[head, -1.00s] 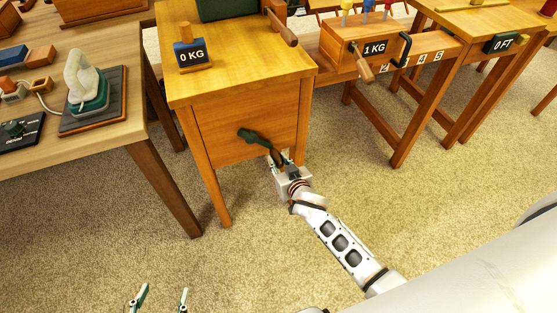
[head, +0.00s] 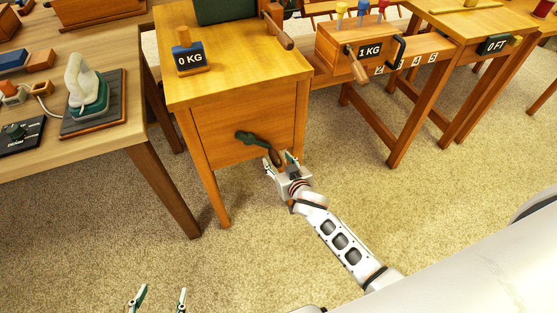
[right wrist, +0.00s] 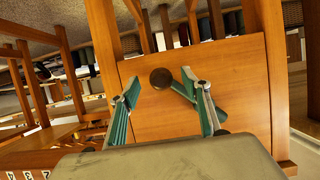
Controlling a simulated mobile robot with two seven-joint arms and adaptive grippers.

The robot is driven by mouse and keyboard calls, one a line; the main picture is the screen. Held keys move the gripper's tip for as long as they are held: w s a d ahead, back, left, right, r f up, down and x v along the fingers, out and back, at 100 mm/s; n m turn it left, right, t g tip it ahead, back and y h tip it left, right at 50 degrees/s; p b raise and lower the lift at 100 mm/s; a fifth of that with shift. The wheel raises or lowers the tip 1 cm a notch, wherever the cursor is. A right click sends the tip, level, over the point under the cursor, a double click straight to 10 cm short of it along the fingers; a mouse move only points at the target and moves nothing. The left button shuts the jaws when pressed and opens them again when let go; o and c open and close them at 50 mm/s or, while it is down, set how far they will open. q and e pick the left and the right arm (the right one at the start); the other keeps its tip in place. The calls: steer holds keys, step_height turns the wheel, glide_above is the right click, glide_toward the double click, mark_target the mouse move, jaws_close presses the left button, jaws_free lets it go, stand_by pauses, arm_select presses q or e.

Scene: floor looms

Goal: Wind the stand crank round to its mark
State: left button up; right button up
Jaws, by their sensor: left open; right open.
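The stand crank (head: 257,139) is a dark green arm on the front panel of the wooden stand (head: 225,135). In the head view it points right and slightly down, ending in a brown handle (head: 276,157). My right gripper (head: 280,162) is open at the handle, a finger on each side. In the right wrist view the round brown handle end (right wrist: 161,78) shows between the spread green fingers (right wrist: 164,98), with gaps on both sides. I cannot make out a mark. My left gripper (head: 158,298) is open and empty over the carpet at the bottom edge.
A table with an iron (head: 88,82) is at left. A 1 KG box with cranks (head: 345,42) is at right. The carpet (head: 440,165) in front is clear.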

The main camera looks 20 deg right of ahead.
steer(key=shift+s+r+p, duration=0.65)
steer(key=shift+s+r, duration=0.15)
steer(key=shift+s, duration=0.2)
steer(key=shift+p+v, duration=1.05)
steer(key=shift+v, duration=0.85)
arm_select(q)
step_height(320, 180, up, 6)
steer(key=w+t, duration=0.1)
steer(key=w, duration=0.1)
steer(key=shift+w, duration=0.2)
arm_select(e)
steer(key=shift+s+f, duration=0.2)
steer(key=shift+s, duration=0.1)
steer(key=v, duration=1.1)
steer(key=shift+s+r, duration=0.15)
steer(key=shift+s, duration=0.25)
